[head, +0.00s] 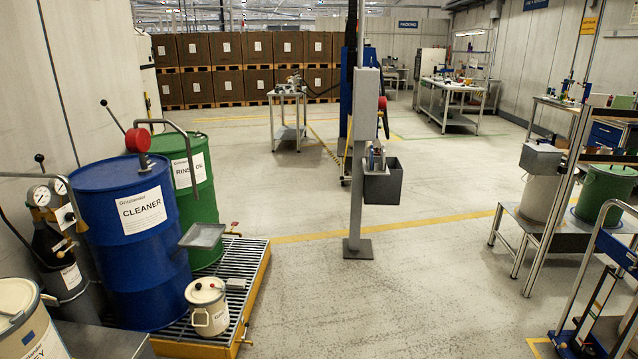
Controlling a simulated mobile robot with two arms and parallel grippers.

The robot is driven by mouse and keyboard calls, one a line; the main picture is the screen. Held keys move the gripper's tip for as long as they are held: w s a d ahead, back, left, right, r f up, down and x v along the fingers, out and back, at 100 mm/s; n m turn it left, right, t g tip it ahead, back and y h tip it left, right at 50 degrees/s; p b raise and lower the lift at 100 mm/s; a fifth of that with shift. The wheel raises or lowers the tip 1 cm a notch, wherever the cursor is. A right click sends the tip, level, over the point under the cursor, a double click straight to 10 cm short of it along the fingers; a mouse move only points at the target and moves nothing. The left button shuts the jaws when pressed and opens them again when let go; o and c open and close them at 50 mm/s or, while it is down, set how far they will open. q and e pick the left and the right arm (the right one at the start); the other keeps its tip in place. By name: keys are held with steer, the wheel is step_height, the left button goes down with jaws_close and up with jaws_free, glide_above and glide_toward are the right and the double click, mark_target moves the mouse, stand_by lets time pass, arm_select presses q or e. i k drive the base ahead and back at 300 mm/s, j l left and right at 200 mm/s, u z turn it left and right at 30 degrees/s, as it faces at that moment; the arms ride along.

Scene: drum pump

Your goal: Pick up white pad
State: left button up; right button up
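I cannot clearly make out a white pad. A small pale block (236,284) lies on the drip grating, just right of a lidded cream pail (208,308); it is too small to tell whether it is a pad. Small items (377,158) sit in a holder on the grey post, above a dark grey bin (384,184); they are too small to identify. Neither of my grippers shows in the head view.
A blue CLEANER drum (130,265) and a green RINSE OIL drum (196,205) stand on a yellow-edged grating (262,268). A grey post (357,225) stands mid-floor. Benches and a steel frame (560,215) are at right. Open floor (430,290) lies between.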

mark_target(233, 283)
steer(key=i+z, duration=0.1)
steer(key=i, duration=2.1)
steer(key=i+u, duration=0.25)
steer(key=i, duration=0.2)
steer(key=i+l+u, duration=0.25)
steer(key=i, duration=0.2)
steer(key=i+l+u, duration=0.25)
steer(key=i, duration=0.2)
steer(key=i+l+u, duration=0.25)
steer(key=i, duration=0.2)
